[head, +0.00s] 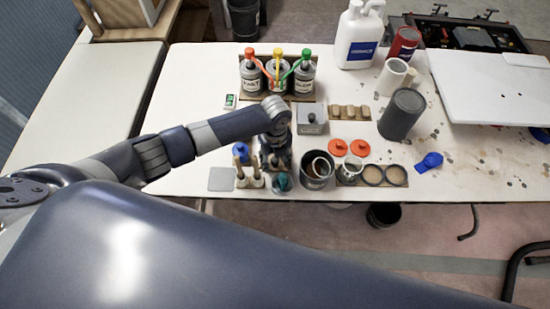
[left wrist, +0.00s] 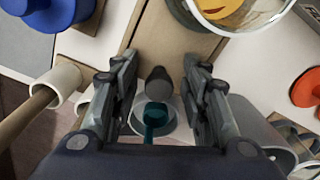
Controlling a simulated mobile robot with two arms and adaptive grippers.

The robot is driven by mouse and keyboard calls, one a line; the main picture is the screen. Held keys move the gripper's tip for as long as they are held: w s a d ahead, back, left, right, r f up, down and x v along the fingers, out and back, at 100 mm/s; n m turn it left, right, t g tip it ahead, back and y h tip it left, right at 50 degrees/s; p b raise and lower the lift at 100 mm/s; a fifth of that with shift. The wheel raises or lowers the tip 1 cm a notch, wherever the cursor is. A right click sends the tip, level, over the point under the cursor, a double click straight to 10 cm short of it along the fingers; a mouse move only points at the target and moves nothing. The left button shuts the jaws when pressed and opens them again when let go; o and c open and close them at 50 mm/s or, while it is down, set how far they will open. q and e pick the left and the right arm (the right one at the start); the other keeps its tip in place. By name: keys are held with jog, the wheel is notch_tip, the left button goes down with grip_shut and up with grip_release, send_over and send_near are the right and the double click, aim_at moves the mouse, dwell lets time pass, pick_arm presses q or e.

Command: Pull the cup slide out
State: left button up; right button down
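My left gripper (head: 276,158) reaches down over the table's front part. In the left wrist view my left gripper (left wrist: 158,95) is open, one finger on each side of a dark grey knob (left wrist: 157,80). The knob is at the near end of a tan wooden board (left wrist: 175,30), which looks like the cup slide. A clear cup (left wrist: 240,12) with something yellow in it stands at the board's far part. I cannot tell whether the fingers touch the knob. In the head view my left arm hides most of the slide. My right gripper is out of view.
A pale cup with a teal tool (left wrist: 153,120) is just below the knob. White holders with a wooden handle (left wrist: 45,95) stand left, and a dark pot (head: 316,170) stands right. Labelled bottles (head: 278,75) are behind. The table's front edge is close.

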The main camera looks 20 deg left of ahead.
pick_arm(q)
jog(key=shift+r, duration=0.25)
notch_tip(320, 180, up, 12)
jog(key=shift+f, duration=0.25)
jog(key=shift+d+f, duration=0.1)
dwell(0.5)
